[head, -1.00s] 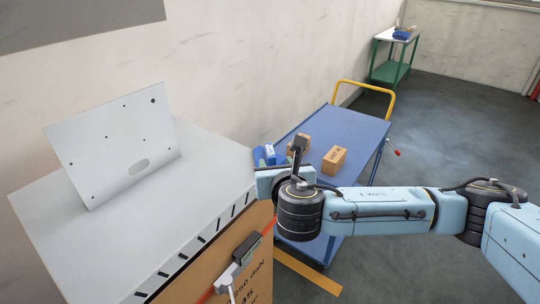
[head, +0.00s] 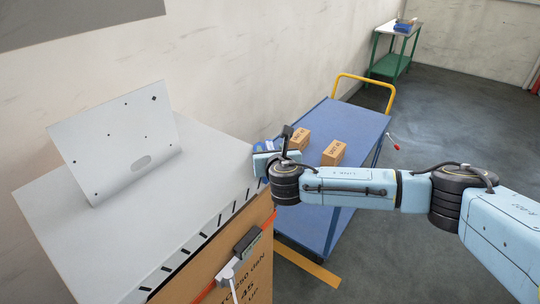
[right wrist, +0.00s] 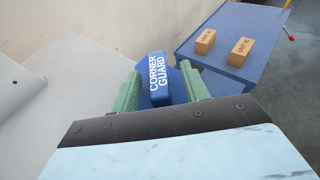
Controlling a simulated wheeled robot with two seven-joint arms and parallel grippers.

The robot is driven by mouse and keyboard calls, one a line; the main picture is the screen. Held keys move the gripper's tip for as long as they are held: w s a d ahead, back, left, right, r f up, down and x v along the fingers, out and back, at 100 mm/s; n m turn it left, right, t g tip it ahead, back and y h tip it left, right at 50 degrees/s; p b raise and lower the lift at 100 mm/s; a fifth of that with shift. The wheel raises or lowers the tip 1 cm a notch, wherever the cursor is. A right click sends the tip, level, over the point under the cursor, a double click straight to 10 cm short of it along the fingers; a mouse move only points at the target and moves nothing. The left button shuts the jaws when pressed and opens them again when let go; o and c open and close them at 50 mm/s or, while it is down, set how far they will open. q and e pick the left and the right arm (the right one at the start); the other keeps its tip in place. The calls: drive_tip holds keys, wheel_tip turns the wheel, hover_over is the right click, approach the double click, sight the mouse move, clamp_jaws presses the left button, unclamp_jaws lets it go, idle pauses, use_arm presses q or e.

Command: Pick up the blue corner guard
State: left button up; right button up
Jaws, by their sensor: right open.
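The blue corner guard (right wrist: 158,80), with white lettering, lies between the two green fingers of my right gripper (right wrist: 159,70) in the right wrist view. The fingers are open, one on each side of it; I cannot tell whether either touches it. In the head view a blue part of the guard (head: 263,145) shows behind my right gripper (head: 280,158), at the near left end of the blue cart. My wrist hides the rest of it there, and the fingertips are not clear. My left gripper is in neither view.
The blue cart (head: 345,125) carries two small cardboard boxes (head: 334,152) (head: 300,138) beyond the guard. A large carton with a grey top (head: 190,185) and an upright white panel (head: 120,143) stands at left, close to my wrist. The wall runs behind.

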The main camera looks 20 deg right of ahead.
drive_tip(key=shift+x, duration=0.8)
